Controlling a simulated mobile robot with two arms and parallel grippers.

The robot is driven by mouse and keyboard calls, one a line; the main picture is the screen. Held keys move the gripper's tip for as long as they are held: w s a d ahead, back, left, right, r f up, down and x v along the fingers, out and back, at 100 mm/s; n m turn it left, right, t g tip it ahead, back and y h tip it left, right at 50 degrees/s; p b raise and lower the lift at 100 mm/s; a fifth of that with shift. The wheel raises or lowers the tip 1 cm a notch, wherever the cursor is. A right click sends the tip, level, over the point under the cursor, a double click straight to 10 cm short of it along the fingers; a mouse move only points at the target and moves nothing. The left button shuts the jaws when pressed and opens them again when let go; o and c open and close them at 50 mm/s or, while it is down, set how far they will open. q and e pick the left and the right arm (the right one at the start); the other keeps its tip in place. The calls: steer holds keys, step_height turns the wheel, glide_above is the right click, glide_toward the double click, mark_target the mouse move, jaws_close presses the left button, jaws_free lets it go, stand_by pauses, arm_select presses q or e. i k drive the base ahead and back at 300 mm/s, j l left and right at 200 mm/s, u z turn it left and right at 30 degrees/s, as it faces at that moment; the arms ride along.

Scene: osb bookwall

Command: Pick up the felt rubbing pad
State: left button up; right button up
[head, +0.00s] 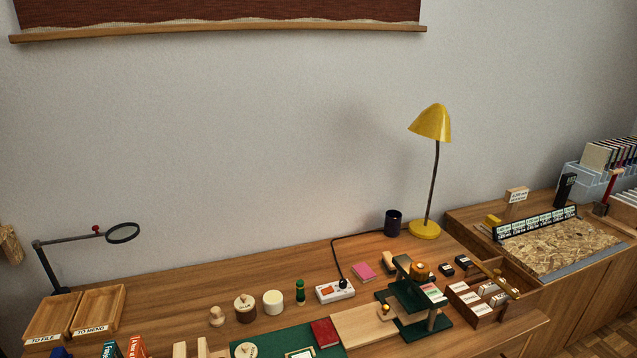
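I cannot tell for sure which object is the felt rubbing pad. A small block with a wooden and a dark part (388,264) lies beside the green press-like stand (410,292) and could be it. A flat pink piece (363,272) lies to its left on the wooden desk (200,290). A short green and dark cylinder (300,291) stands farther left. Neither of my grippers shows in the head view.
A yellow lamp (430,125) and dark cup (393,222) stand at the back. A white power strip (335,290) with a black cable lies mid-desk. Wooden trays (100,310) and a magnifier (122,233) are at left. The desk's back left is clear.

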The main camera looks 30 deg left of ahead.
mark_target(217, 320)
steer(key=j+u, duration=0.1)
steer(key=u, duration=1.55)
steer(key=i+j+u, duration=0.25)
steer(key=u, duration=0.25)
steer(key=j, duration=0.1)
